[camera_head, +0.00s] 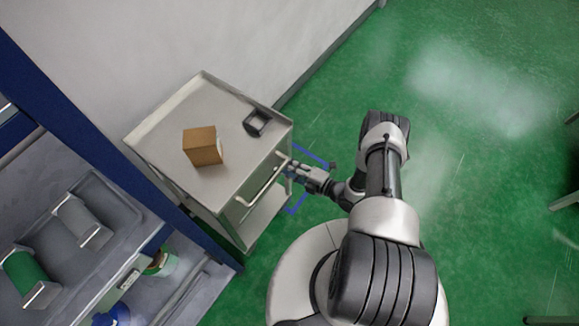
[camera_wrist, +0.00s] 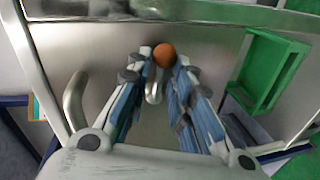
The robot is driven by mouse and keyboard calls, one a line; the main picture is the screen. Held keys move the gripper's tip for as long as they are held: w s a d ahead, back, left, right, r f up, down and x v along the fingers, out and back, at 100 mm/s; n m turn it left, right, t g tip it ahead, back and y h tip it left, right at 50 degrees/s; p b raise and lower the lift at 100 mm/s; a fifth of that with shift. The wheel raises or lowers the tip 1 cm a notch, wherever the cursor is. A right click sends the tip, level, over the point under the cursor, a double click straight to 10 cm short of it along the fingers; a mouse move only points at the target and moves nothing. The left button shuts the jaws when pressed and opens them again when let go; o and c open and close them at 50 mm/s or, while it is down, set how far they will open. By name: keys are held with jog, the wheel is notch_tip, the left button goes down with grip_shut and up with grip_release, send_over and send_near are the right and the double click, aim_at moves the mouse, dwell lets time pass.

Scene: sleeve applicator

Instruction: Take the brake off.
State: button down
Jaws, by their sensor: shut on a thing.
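An orange ball knob (camera_wrist: 165,54) on a short bent metal lever (camera_wrist: 153,94) shows in the wrist view, in front of a metal panel of the cart. I take it to be the brake lever. My gripper (camera_wrist: 164,66) has its two fingers closed around the knob, one on each side. In the head view my gripper (camera_head: 291,168) is at the right side of the grey cart (camera_head: 165,137), by its handle (camera_head: 262,187). The knob is too small or hidden to make out there.
A brown box (camera_head: 203,147) and a dark square item (camera_head: 257,123) sit on the cart top. A blue outline (camera_head: 311,156) lies by the cart. A green open holder (camera_wrist: 250,75) is right of the knob. A blue-framed shelf (camera_head: 75,123) stands left; green floor lies right.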

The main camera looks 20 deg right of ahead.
jog(key=shift+r+n+p, duration=0.25)
jog(key=shift+n+p, duration=0.05)
jog(key=shift+n, duration=0.2)
dwell(0.3)
jog(key=c, duration=1.4)
grip_release()
jog(key=shift+s, duration=0.1)
jog(key=v, duration=1.2)
jog(key=shift+a, duration=0.1)
jog(key=shift+r, duration=0.1)
